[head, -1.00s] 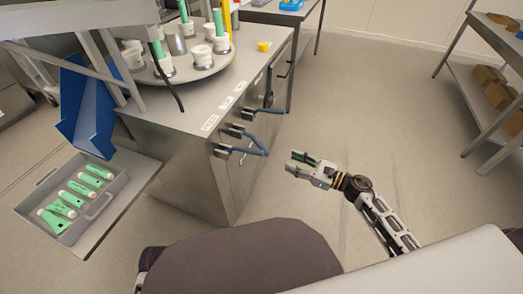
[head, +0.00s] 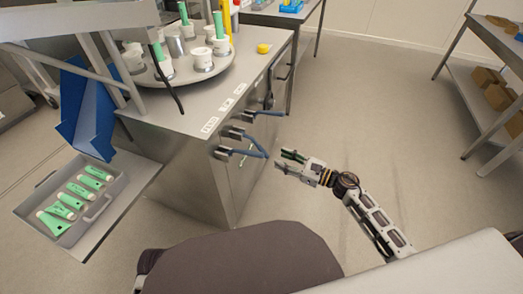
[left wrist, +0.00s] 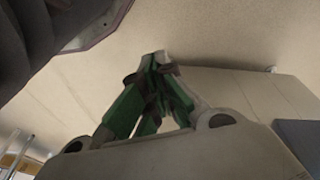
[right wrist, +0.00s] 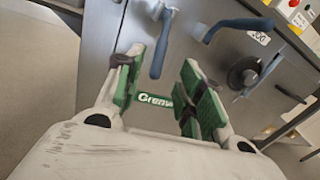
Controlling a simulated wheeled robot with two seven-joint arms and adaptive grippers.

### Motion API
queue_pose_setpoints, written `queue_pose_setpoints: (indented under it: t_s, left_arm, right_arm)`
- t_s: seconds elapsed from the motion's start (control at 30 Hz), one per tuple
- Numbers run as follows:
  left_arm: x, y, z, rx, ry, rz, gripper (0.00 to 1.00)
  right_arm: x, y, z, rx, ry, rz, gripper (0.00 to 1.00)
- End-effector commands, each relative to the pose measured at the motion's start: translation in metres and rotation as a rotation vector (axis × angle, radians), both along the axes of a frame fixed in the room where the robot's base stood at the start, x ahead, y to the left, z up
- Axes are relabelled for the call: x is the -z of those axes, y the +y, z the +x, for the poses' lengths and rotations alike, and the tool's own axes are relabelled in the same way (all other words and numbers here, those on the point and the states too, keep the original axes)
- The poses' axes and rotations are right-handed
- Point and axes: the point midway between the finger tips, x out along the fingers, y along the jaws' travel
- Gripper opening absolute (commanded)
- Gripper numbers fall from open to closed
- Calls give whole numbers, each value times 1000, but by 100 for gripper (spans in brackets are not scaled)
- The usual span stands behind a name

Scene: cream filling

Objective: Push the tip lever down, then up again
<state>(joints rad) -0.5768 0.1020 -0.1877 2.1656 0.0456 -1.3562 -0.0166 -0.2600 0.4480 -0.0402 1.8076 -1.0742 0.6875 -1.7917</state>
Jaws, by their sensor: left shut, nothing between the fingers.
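My right gripper (head: 284,161) is open, just right of the two nearer handles. In the right wrist view, one blue handle (right wrist: 161,46) hangs downward between and beyond the open fingertips (right wrist: 162,62), and another handle (right wrist: 238,24) extends sideways. No contact is clear. My left gripper (left wrist: 157,62) is shut and empty in the left wrist view.
A round turntable (head: 205,70) with white cups stands on the machine. A grey tray (head: 100,208) of green tubes sits at left. A dark knob (right wrist: 243,72) is right of the levers. Floor right of the machine is clear.

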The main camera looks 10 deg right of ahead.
Motion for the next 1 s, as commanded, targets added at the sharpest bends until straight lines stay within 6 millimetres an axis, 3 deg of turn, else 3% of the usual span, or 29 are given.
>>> queue_pose_setpoints:
  t_s: [1.0]
  left_arm:
    - [-8, -2, 3, 2, -16, -6, 0]
  right_arm:
    - [0, 68, 63, 0, 0, 0, 38]
